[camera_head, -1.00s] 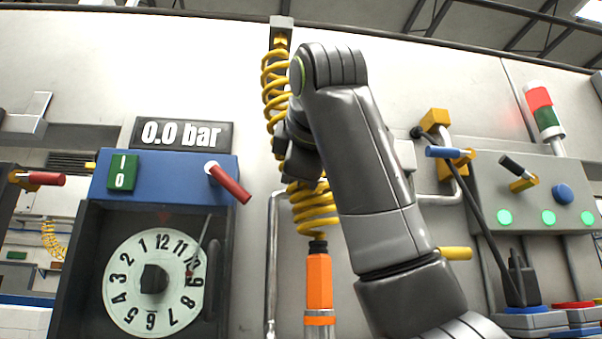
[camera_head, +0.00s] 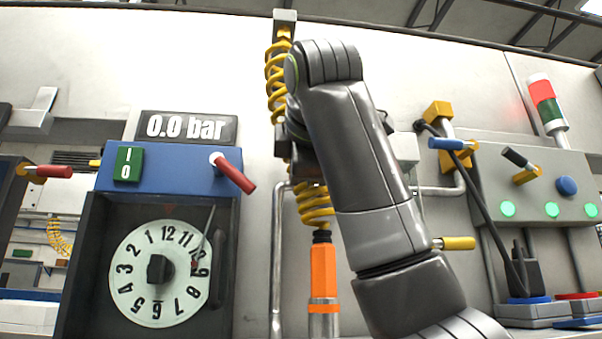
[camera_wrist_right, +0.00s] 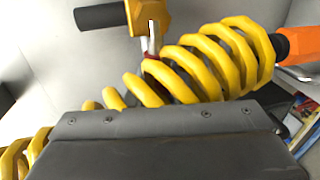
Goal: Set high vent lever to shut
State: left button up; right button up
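No label marks the high vent lever, so I cannot tell which handle it is. In the right wrist view a dark-handled lever (camera_wrist_right: 103,16) on a yellow valve body (camera_wrist_right: 150,15) sits at the top, beyond the coil. The dark grey housing of my right gripper (camera_wrist_right: 180,145) fills the bottom of that view; its fingertips are not visible. Other levers there are a blue one (camera_head: 446,144), a black one (camera_head: 516,158) and a yellow one (camera_head: 458,243). My left gripper is out of view.
A yellow coiled hose (camera_head: 277,82) hangs close behind my arm and crosses the wrist view (camera_wrist_right: 215,60). An orange fitting (camera_head: 323,270) is below it. A dial cabinet (camera_head: 222,310) with a red lever (camera_head: 234,174) stands left; a grey control box (camera_head: 480,190) is right.

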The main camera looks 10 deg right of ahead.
jog(key=o, duration=0.3)
jog(key=shift+s, duration=0.3)
jog(key=s+r+b, duration=0.1)
jog(key=s, duration=0.4)
jog(key=s+r+b, duration=0.1)
jog(key=s+b, duration=0.1)
jog(key=s, duration=0.4)
jog(key=s+r+b, duration=0.1)
jog(key=s, duration=0.4)
jog(key=shift+s+r+b, duration=0.2)
jog(key=shift+b, duration=0.2)
